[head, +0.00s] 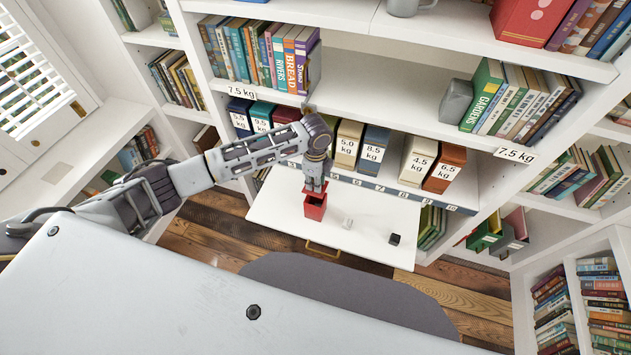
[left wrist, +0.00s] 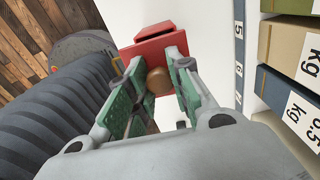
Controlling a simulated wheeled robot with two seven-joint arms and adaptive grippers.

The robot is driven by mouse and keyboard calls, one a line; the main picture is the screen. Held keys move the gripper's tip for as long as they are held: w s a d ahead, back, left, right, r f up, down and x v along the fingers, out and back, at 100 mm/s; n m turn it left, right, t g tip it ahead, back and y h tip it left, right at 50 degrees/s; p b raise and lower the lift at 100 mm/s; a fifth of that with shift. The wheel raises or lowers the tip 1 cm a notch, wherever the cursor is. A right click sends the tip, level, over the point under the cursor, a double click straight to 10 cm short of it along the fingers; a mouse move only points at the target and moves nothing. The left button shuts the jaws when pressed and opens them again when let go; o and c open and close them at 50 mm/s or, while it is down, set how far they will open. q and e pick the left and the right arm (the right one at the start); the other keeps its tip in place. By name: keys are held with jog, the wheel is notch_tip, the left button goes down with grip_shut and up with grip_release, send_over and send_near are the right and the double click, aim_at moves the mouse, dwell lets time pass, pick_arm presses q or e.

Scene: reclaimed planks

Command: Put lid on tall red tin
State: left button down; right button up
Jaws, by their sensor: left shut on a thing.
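The tall red tin (head: 315,212) stands on the white pull-out board, with a dark opening showing at its top. My left gripper (head: 316,187) points down right above the tin. In the left wrist view, my left gripper (left wrist: 156,70) is shut on a round brown knob (left wrist: 158,82). A flat red piece that looks like the lid (left wrist: 150,51) shows just beyond the knob. I cannot tell whether the lid touches the tin's rim, as the fingers cover that area. My right gripper is not in view.
On the white board (head: 285,210) lie a small white piece (head: 347,223) and a small black cube (head: 394,239), right of the tin. Weight-labelled boxes, such as an orange-brown one (head: 446,170), stand on the shelf behind. The board's right part is mostly clear.

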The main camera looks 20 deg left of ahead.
pick_arm(q)
jog(key=shift+f+b, duration=1.65)
jog(key=shift+b, duration=0.25)
jog(key=shift+f, duration=1.05)
